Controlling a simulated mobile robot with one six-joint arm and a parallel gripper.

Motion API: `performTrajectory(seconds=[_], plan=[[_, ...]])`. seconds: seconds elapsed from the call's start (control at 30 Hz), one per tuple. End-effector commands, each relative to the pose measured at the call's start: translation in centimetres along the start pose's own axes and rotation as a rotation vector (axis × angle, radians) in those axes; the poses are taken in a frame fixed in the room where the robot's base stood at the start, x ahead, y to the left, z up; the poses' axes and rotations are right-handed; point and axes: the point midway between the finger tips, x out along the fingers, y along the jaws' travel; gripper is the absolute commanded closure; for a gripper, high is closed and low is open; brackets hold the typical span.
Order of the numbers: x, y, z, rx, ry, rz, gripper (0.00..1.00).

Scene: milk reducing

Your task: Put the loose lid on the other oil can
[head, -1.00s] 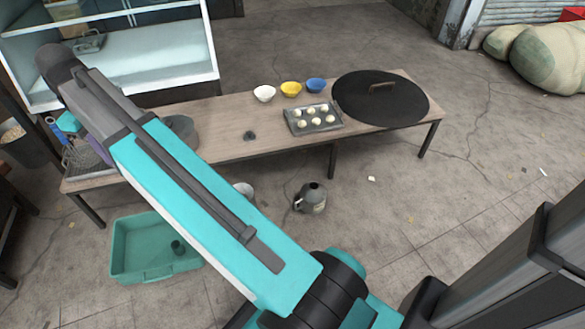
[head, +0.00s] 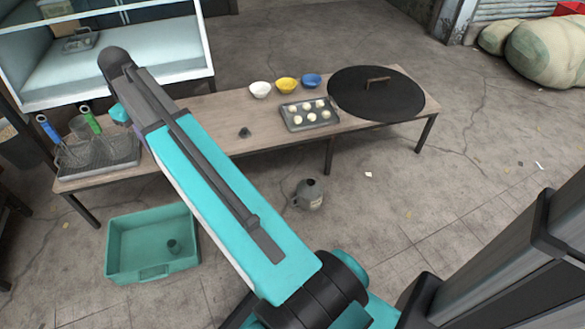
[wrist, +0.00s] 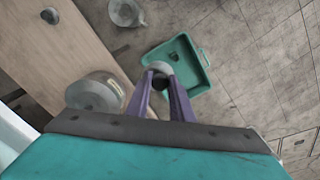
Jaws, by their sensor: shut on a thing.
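A small dark lid-like piece (head: 244,132) lies on the table, also in the wrist view (wrist: 49,15). No second oil can is clearly visible.
The long table (head: 215,103) holds bowls, a dough tray (head: 297,125), a large black lid (head: 350,100) and a wire basket (head: 110,165). A round metal pot (wrist: 93,96) stands at the table. A teal crate (head: 125,245) with a small dark thing inside stands on the floor.

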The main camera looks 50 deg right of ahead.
Motion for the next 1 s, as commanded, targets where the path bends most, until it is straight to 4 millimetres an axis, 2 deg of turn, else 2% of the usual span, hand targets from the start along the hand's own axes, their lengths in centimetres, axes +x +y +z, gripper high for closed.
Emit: performTrajectory(seconds=[0.03,0.1,0.47,0.7,1.0], plan=[[1.4,1.8,0.6,0.035,-0.004,0.000,1.00],[2.9,4.0,1.3,0.079,-0.004,0.001,1.00],[10.7,14.5,6.5,0.298,-0.008,0.010,1.00],[15.9,20.7,11.2,0.442,-0.011,0.016,1.00],[22.4,27.4,18.3,0.619,-0.016,0.022,1.00]])
